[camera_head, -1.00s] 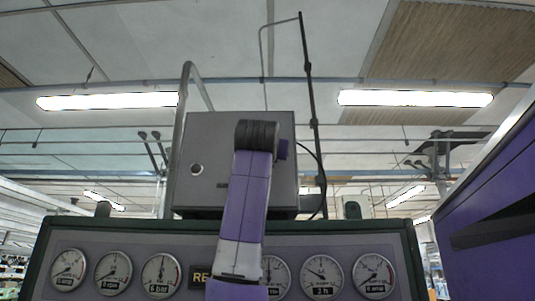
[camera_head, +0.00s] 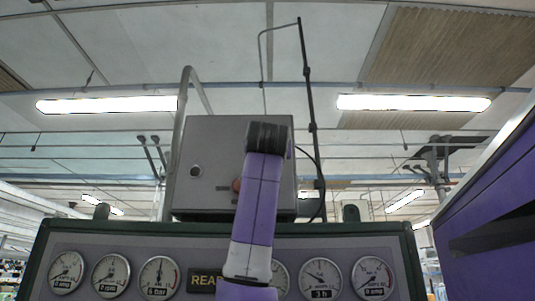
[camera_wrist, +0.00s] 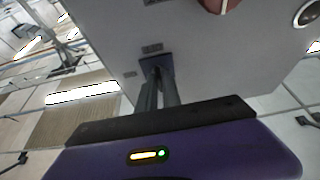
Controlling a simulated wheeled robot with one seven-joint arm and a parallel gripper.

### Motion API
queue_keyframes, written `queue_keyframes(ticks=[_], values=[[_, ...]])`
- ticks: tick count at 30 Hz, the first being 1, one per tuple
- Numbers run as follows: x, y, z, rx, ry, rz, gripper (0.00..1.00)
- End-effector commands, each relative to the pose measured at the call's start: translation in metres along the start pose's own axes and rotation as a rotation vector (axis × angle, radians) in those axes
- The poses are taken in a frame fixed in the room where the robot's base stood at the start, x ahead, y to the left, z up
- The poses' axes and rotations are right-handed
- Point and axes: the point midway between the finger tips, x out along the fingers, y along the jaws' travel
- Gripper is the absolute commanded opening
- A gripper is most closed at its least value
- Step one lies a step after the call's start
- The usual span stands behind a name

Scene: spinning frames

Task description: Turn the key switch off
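A grey control box (camera_head: 210,150) stands above the gauge panel. In the wrist view, a small dark blue square plate (camera_wrist: 154,63) on its face lies at the tips of my gripper (camera_wrist: 157,72); it may be the key switch's base. My two dark fingers are close together and reach the plate or stop just in front of it. No key can be made out; the fingertips may hide it. In the head view my purple forearm and dark wrist (camera_head: 268,137) cover the box's right part, and the gripper is hidden behind them.
A red-orange knob (camera_head: 236,185) sits on the box, partly behind my arm; it also shows in the wrist view (camera_wrist: 220,4). A round dark fitting (camera_head: 196,172) is to its left. Several gauges (camera_head: 65,272) line the panel below. A purple cabinet (camera_head: 490,210) stands at the right.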

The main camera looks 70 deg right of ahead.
Motion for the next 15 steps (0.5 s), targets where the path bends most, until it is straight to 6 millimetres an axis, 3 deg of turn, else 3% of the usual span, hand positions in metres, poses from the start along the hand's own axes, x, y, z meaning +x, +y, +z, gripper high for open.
queue_keyframes(ticks=[2, 15], values=[[0.0014, -0.0002, 0.0011, -0.001, -0.003, 0.0, 0.29], [-0.0046, 0.0002, 0.0022, 0.002, -0.002, 0.001, 0.29]])
